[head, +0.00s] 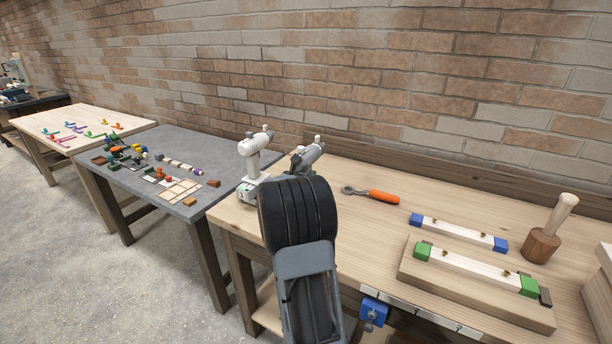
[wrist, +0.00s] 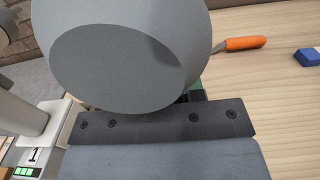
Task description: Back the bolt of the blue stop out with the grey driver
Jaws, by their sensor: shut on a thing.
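The grey driver (head: 308,154) shows in the head view at the left end of the near workbench, partly behind my arm. Its large round grey body (wrist: 120,65) fills the upper middle of the wrist view. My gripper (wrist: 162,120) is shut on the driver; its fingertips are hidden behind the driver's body. The blue stop (head: 374,310) is fixed at the front edge of the bench, right of and well apart from the driver. Its bolt (head: 370,326) looks like a small grey part low on its front; details are too small to tell.
A white driver (head: 254,158) stands close left of the grey one. An orange-handled tool (head: 372,195), a rail with blue ends (head: 455,232), a rail with green ends (head: 475,268) on a wooden board, and a mallet (head: 542,243) occupy the bench. The bench's front middle is clear.

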